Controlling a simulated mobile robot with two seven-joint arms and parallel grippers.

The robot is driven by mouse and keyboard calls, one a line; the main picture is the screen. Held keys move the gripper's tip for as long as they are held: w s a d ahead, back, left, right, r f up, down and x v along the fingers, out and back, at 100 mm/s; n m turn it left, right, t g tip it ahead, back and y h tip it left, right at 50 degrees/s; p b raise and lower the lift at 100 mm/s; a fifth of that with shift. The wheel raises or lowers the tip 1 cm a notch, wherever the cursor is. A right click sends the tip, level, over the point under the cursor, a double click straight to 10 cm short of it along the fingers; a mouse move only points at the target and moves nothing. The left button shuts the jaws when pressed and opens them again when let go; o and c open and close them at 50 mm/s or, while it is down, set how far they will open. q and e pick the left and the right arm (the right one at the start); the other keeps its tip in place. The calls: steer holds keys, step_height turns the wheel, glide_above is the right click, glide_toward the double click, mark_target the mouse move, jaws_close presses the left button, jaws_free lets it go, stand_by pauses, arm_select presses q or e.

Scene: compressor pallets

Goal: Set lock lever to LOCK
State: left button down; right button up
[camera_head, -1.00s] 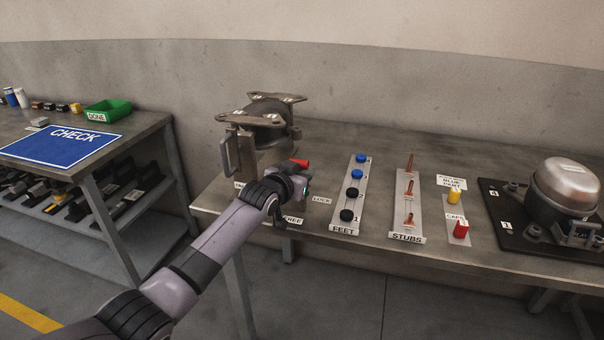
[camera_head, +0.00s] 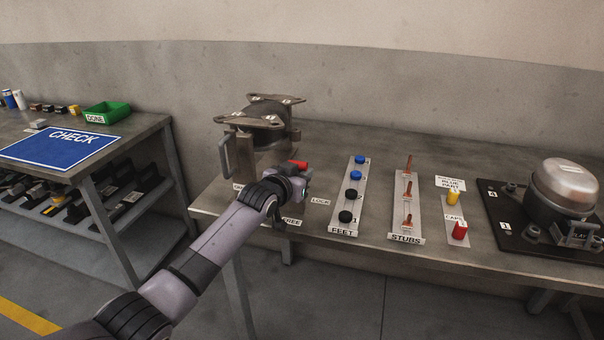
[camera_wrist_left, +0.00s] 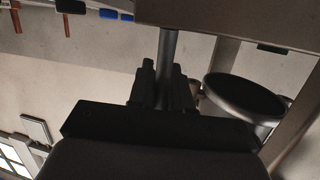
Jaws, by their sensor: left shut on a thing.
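My left gripper (camera_head: 304,181) is at the fixture on the middle bench, beside the red end (camera_head: 299,164) of what looks like the lock lever. In the left wrist view its fingers (camera_wrist_left: 163,88) are shut around a dark grey rod (camera_wrist_left: 169,52), which seems to be the lever's shaft. The LOCK label (camera_head: 320,201) lies on the bench to the right of the gripper. The FREE label (camera_head: 292,222) lies nearer the front edge, partly hidden by my arm. A compressor with a flat foot plate (camera_head: 250,121) sits in the fixture (camera_head: 243,150) behind. My right gripper is not in view.
To the right stand the FEET strip (camera_head: 345,230), the STUBS strip (camera_head: 408,238), a yellow cap (camera_head: 453,196), a red cap (camera_head: 460,230) and another compressor (camera_head: 562,188) on a dark pallet. A side table (camera_head: 150,124) with a blue CHECK mat (camera_head: 60,150) and green bin (camera_head: 108,110) is left.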

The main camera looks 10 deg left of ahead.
arm_select(q)
steer(key=shift+a+f, duration=0.4)
steer(key=shift+a, duration=0.1)
steer(key=shift+c, duration=2)
jaws_free()
steer(key=shift+d+r, duration=0.1)
steer(key=shift+d, duration=0.05)
steer(key=shift+s+r, duration=0.15)
steer(key=shift+s, duration=0.4)
steer(key=v, duration=0.6)
steer(key=shift+p, duration=0.45)
